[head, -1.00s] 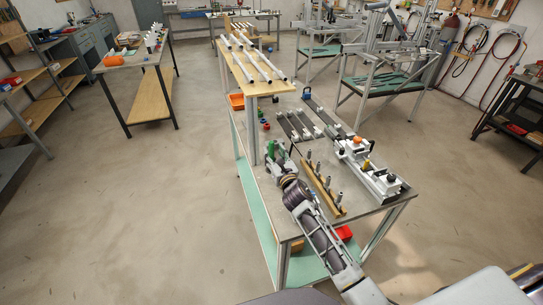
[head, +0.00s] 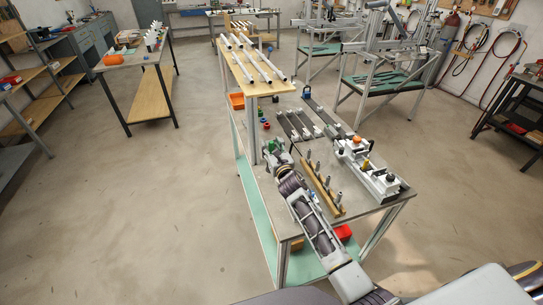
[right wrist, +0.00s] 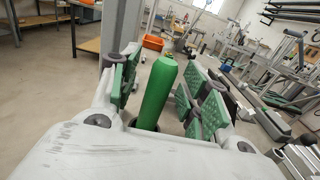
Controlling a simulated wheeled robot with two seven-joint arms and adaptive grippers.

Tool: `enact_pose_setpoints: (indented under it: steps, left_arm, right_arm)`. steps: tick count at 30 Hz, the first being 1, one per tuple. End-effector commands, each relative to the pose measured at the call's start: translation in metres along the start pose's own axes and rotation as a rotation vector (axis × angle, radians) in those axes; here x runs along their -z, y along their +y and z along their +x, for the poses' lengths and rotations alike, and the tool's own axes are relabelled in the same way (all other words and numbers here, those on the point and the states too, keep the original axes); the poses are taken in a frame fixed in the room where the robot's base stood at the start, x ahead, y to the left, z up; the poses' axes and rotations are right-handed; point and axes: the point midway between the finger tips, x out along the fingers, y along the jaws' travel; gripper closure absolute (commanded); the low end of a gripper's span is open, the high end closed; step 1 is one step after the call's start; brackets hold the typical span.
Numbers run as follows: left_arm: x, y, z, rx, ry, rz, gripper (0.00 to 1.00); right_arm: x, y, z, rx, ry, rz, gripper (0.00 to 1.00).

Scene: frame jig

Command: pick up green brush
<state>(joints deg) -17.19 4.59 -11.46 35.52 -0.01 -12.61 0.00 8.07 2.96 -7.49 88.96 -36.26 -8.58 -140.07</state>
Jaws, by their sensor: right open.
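The green brush shows in the right wrist view as a bright green cylinder (right wrist: 158,92) with a narrower top, standing close to upright. My right gripper (right wrist: 165,88) is open, with one green-padded finger on each side of the cylinder. I cannot tell whether either pad touches it. In the head view my right gripper (head: 272,150) is at the left edge of the workbench, and its small green parts cannot be told apart from the brush. The brush's lower end is hidden behind my gripper's body. My left gripper is not in view.
The workbench (head: 352,207) carries a wooden rack of upright pegs (head: 323,185), a white fixture (head: 370,172) and dark rails (head: 300,126). A raised wooden shelf with white tubes (head: 245,67) stands behind. An orange bin (head: 237,101) is at the left edge.

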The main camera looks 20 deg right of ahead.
Motion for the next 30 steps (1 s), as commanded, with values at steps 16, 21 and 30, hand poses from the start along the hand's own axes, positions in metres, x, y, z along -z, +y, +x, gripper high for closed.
enact_pose_setpoints:
  steps: [16, 21, 30]
  left_arm:
    - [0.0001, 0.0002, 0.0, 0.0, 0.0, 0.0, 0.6]
    - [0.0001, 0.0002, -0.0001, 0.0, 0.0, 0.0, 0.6]
    - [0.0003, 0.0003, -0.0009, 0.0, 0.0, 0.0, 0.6]
  right_arm:
    - [-0.0002, 0.0, -0.0001, 0.0, 0.0, 0.0, 1.0]
    - [-0.0003, -0.0001, -0.0001, 0.0, 0.0, 0.0, 1.0]
    - [-0.0093, -0.0002, 0.0002, -0.001, -0.002, -0.003, 1.0]
